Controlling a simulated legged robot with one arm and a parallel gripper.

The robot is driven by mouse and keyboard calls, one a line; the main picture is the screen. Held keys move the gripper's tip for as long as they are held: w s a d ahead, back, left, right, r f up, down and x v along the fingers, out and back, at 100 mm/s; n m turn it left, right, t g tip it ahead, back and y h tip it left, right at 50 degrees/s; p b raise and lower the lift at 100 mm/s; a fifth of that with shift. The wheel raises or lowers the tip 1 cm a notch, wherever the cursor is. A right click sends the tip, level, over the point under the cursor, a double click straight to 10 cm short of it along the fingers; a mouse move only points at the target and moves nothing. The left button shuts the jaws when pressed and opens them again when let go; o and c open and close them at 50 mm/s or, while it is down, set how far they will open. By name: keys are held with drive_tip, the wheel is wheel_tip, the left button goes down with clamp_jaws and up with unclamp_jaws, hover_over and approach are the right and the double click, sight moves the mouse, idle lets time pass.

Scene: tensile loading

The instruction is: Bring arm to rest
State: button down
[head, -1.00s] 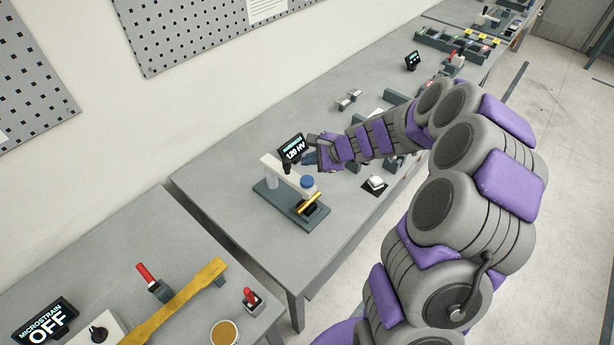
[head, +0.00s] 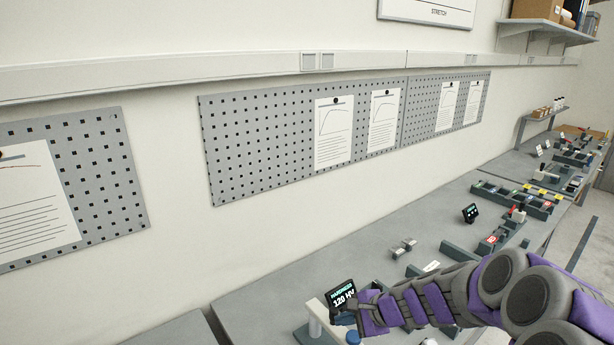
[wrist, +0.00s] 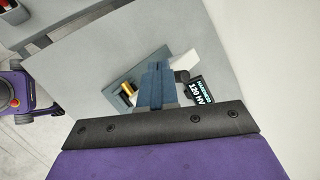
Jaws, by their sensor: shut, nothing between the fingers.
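My arm, grey with purple pads, reaches in from the lower right in the head view. My gripper (head: 352,311) is at its left end, beside the hardness tester and close to its display. In the wrist view my gripper (wrist: 156,70) is shut and empty, with its blue-grey fingers together over the tester. The tester's small black display (head: 342,295) reads 120 HV and also shows in the wrist view (wrist: 199,91). The tester's white arm (head: 316,312) and part of its base show at the bottom edge. I cannot tell whether the fingers touch it.
The long grey bench (head: 285,290) runs along the wall to the far right. Farther along are small metal parts (head: 404,248), a second display (head: 470,213) and a rack (head: 512,198). Pegboards (head: 265,145) with pinned sheets hang on the wall. Bare bench lies left of the tester.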

drive_tip(key=s+a+r+n+g+h+b, duration=0.1)
drive_tip(key=s+a+n+g+b, duration=0.15)
drive_tip(key=s+n, duration=0.45)
drive_tip(key=s+a+r+n+g+h+b, duration=0.1)
drive_tip(key=s+a+r+n+g, duration=0.15)
drive_tip(key=s, duration=0.85)
drive_tip(key=s+d+f+n+g+h+b, duration=0.1)
drive_tip(key=s+d, duration=0.3)
drive_tip(key=s, duration=0.5)
drive_tip(key=s+d+f+n+h+b, duration=0.1)
drive_tip(key=s+d+n+h+b, duration=0.1)
drive_tip(key=s, duration=0.8)
drive_tip(key=d+n+h, duration=0.1)
drive_tip(key=d+h, duration=0.1)
drive_tip(key=shift+s+d+f+n+g+h, duration=0.25)
drive_tip(key=shift+d+f+n+g+h, duration=0.05)
drive_tip(key=shift+d+n+g, duration=0.1)
